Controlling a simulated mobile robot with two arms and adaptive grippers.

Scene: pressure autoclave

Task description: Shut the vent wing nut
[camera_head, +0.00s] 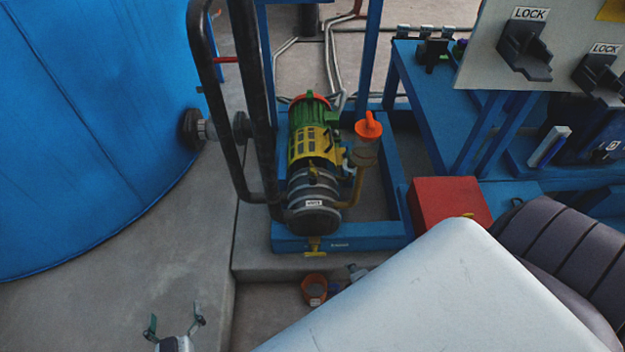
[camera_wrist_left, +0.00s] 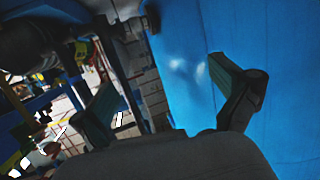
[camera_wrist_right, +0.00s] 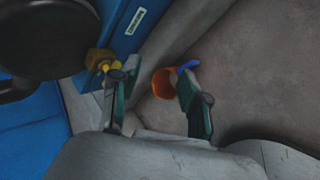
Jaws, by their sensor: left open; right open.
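A second small yellow part is on top of the pump; I cannot tell which one is the vent wing nut. My right gripper (camera_wrist_right: 153,76) is open and empty beside the low fitting; its left finger is near it, contact unclear. My left gripper (camera_head: 174,322) is open and empty at the lower left, away from the pump.
A blue tank (camera_head: 90,130) fills the left, with dark upright bars (camera_head: 252,100) beside the pump. A red box (camera_head: 446,203) is to the right. My pale arm cover blocks the lower right.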

